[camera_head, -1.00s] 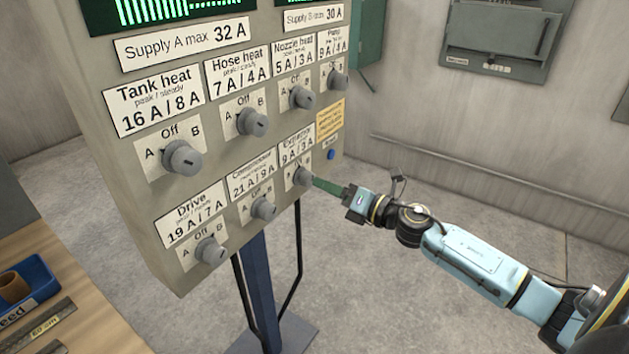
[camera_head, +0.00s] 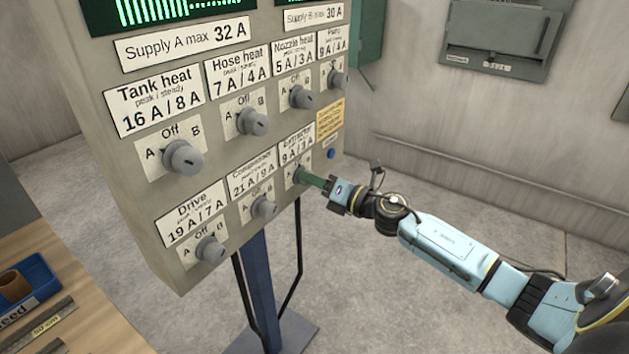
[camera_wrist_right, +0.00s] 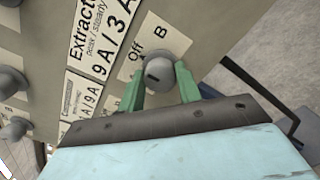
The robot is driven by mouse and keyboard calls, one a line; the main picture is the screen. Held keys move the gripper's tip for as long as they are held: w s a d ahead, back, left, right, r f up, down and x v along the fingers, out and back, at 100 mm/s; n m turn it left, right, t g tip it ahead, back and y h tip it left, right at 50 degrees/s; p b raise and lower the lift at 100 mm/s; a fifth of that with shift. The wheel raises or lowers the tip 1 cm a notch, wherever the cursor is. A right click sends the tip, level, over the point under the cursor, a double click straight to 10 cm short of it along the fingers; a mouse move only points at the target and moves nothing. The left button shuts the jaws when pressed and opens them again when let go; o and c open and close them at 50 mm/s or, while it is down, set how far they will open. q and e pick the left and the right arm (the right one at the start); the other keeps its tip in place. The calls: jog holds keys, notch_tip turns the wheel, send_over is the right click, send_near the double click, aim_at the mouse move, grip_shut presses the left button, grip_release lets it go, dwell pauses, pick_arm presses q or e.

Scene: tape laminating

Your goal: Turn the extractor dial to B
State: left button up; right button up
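The extractor dial (camera_head: 302,174) is a grey knob at the right end of the panel's lower row, below its "Extractor 9 A/3 A" label. In the right wrist view the knob (camera_wrist_right: 163,74) shows a dark mark on its face, with "Off" and "B" printed beside it. The "A" is hidden there. My right gripper (camera_head: 318,180) reaches the dial from the right. Its green fingers (camera_wrist_right: 160,84) are apart, one on each side of the knob. Whether they touch it is hard to tell. My left gripper is not in view.
The compressor dial (camera_head: 263,207) is close on the left, and the pump dial (camera_head: 337,80) is above. A blue button (camera_head: 331,153) sits to the upper right. The panel stands on a blue post (camera_head: 259,290). The floor on the right is clear.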

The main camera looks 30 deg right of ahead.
jog(key=shift+c, duration=1.3)
pick_arm(q)
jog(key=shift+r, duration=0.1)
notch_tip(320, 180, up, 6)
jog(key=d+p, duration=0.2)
jog(key=p, duration=0.4)
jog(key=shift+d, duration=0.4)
pick_arm(e)
jog(key=shift+m, duration=4.3)
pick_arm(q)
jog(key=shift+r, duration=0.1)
pick_arm(e)
jog(key=o, duration=1)
